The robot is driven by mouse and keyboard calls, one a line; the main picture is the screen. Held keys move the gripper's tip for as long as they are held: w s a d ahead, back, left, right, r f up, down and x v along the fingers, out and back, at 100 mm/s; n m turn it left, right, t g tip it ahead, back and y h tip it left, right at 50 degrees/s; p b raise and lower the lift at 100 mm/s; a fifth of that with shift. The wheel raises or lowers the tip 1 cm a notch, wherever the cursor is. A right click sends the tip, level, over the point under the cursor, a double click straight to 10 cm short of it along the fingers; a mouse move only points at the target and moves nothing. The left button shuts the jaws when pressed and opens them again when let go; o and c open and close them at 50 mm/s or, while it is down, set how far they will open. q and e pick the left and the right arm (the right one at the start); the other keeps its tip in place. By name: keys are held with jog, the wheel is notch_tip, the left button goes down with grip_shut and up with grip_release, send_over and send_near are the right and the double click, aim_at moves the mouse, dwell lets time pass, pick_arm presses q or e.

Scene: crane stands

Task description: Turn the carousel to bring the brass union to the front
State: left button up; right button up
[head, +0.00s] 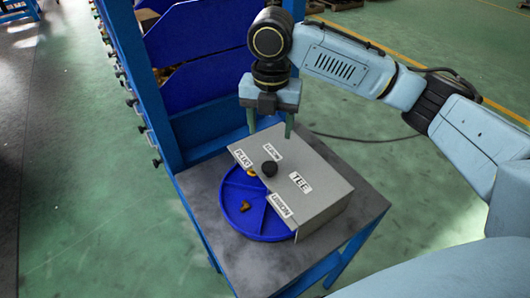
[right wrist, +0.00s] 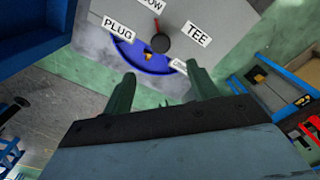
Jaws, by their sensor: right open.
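The carousel is a round blue tray (head: 233,212) with dividers, partly under a grey cover (head: 318,200). Another brass bit (head: 251,172) shows at the cover's edge. A black knob (head: 269,169) stands on the cover among labels, including PLUG, TEE and UNION. In the right wrist view the knob (right wrist: 160,43) has a red pointer toward a label ending in "OW". My right gripper (head: 270,134) is open and empty, beyond the knob near the cover's far edge. My left gripper is not in view.
The carousel sits on a grey-topped blue stand (head: 350,223). A blue rack (head: 145,90) with blue bins (head: 195,85) rises behind it at the left. A dark cable (head: 350,138) lies on the green floor. The stand's right front corner is bare.

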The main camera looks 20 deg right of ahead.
aim_at(270, 166)
jog(key=f, duration=0.3)
jog(key=shift+s+f, duration=0.35)
jog(key=f, duration=0.7)
jog(key=shift+w+f, duration=0.1)
jog(key=shift+w, duration=0.1)
jog(key=shift+f, duration=0.45)
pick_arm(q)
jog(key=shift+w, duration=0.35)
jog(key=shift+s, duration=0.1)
